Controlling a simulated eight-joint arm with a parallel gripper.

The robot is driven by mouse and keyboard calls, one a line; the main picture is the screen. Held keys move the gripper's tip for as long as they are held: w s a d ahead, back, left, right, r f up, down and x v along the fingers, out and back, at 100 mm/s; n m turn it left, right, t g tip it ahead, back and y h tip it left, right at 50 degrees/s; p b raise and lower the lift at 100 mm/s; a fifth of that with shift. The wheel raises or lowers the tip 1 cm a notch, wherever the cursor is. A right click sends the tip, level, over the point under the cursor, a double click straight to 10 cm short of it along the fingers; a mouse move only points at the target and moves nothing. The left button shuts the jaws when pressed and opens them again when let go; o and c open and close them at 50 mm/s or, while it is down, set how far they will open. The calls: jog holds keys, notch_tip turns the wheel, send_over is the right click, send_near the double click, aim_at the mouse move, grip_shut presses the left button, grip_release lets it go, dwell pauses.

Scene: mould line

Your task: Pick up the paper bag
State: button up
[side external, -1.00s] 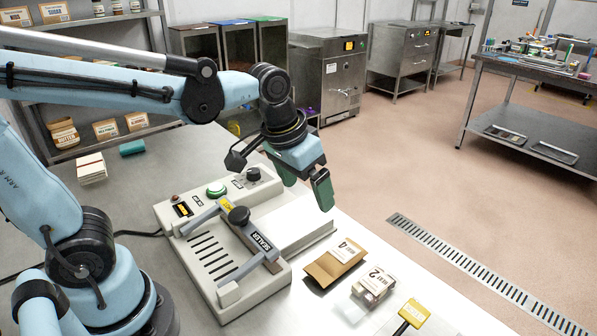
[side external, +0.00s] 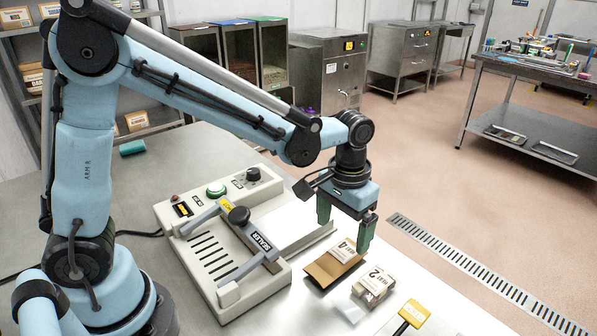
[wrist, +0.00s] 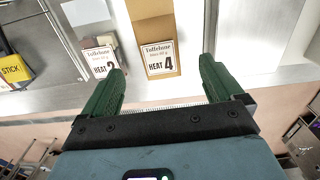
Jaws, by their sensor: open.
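The brown paper bag (side external: 325,272), with a white label marked 4, lies on the steel table to the right of the sealer. In the wrist view the bag (wrist: 152,28) lies ahead between my fingers, its label reading "HEAT 4". My gripper (side external: 345,222) points down, open and empty, above the bag's labelled end. In the wrist view the green fingers of my gripper (wrist: 162,72) are spread wider than the bag. I see no contact with the bag.
A second packet (side external: 374,288), labelled 2, lies close to the bag's right. The sealer (side external: 225,240) stands left of the bag. The table's edge is near the bag's labelled end.

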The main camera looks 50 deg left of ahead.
aim_at(344, 251)
jog(key=shift+w+d+f, duration=0.1)
jog(key=shift+w+f, duration=0.15)
jog(key=shift+f, duration=1.1)
jog(key=shift+w+f, duration=0.2)
jog(key=shift+f, duration=1.8)
jog(key=shift+c, duration=0.2)
jog(key=c, duration=1.1)
jog(key=shift+r, duration=0.1)
